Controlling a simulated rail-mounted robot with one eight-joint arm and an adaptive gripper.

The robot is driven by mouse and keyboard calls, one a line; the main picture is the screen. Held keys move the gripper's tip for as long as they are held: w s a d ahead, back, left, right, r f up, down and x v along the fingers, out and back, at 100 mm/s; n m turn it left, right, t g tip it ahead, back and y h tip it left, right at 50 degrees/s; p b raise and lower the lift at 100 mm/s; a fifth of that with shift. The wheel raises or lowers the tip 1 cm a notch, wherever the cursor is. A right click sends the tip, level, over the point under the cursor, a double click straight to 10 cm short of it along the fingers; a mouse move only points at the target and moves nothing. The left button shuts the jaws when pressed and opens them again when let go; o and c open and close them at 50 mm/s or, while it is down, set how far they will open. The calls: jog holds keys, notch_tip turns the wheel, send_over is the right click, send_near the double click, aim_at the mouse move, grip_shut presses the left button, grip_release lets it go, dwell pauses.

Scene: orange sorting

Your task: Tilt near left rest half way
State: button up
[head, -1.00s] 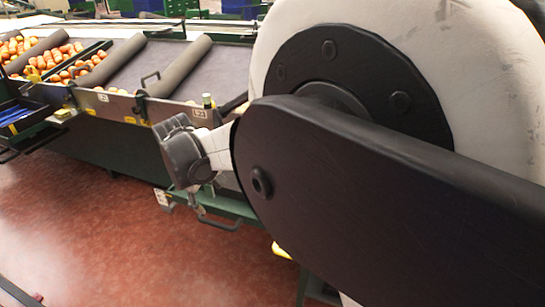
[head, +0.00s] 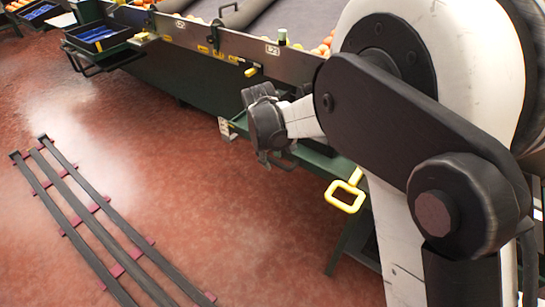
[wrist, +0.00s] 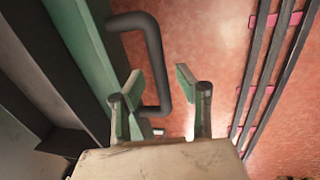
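A green rest (head: 318,160) juts from the near side of the sorting bench; its front bar (wrist: 92,45) shows in the wrist view with a black U-shaped handle (wrist: 158,65). My gripper (wrist: 159,80) is open there, its two green-padded fingers apart. The handle's bend appears between or just beyond the fingertips; I cannot tell whether they touch it. In the head view my gripper (head: 264,158) is beside the rest's front edge, small and partly hidden by my wrist. Whether the rest is tilted is unclear.
Another rest with a dark tray (head: 97,34) is at upper left. A yellow loop handle (head: 345,195) stands right of my gripper. Dark floor rails (head: 85,210) run at left. Oranges (head: 325,45) lie on the bench. Red floor between is clear.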

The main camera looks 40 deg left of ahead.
grip_shut()
jog(key=shift+s+f+b, duration=0.15)
jog(key=shift+f+b, duration=0.2)
jog(key=shift+f, duration=0.45)
jog(key=shift+s+f+b, duration=0.1)
jog(key=shift+f+b, duration=0.2)
jog(key=shift+f, duration=0.45)
grip_release()
jog(key=shift+r, duration=0.1)
